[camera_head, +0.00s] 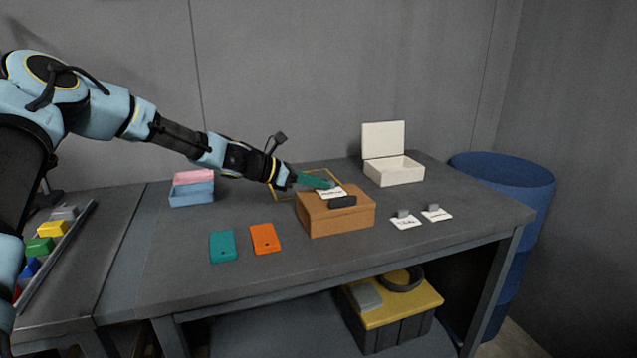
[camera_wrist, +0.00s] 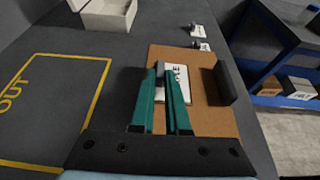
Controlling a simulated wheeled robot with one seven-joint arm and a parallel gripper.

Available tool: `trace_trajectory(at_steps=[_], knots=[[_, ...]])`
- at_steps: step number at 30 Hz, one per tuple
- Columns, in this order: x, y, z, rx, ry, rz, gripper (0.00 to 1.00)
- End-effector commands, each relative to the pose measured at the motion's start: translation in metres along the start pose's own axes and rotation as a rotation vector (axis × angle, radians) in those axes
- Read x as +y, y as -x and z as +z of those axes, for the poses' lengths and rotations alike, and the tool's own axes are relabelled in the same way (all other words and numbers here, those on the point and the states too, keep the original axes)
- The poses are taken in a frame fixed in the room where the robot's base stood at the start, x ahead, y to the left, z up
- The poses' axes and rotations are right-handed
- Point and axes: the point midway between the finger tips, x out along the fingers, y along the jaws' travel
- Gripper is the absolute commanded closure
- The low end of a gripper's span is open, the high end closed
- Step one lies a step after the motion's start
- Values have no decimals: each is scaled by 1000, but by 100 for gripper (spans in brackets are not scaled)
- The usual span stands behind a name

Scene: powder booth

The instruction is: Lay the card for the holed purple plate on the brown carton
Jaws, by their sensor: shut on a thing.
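The brown carton (camera_head: 335,213) stands on the grey table with a dark block-like part on its top; it also shows in the wrist view (camera_wrist: 215,121). My gripper (camera_head: 328,184), with teal fingers, is over the carton's top. In the wrist view its fingertips (camera_wrist: 163,72) are shut on the small grey grip of a white card (camera_wrist: 178,82). The card is flat over the carton top, beside the dark part; I cannot tell whether it touches. Its print is partly hidden by a finger and unreadable. I see no purple plate.
Two more white cards with grey grips (camera_head: 406,222) (camera_head: 437,213) lie right of the carton. A teal plate (camera_head: 222,246) and an orange plate (camera_head: 265,239) lie in front. An open white box (camera_head: 394,171) stands behind. A yellow OUT outline (camera_wrist: 82,112) marks the table.

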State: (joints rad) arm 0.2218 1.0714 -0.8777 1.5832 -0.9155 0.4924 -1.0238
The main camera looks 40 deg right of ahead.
Motion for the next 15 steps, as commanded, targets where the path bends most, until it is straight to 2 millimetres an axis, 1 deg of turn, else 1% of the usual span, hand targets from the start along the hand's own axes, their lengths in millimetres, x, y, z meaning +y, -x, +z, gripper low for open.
trace_trajectory(at_steps=[1, 2, 10, 11, 15], knots=[[0, 0, -1, 0, 0, 0, 100], [0, 0, -1, 0, 0, 0, 84], [0, 0, 0, 0, 0, 0, 54], [0, 0, 0, 0, 0, 0, 52], [0, 0, 0, 0, 0, 0, 52]])
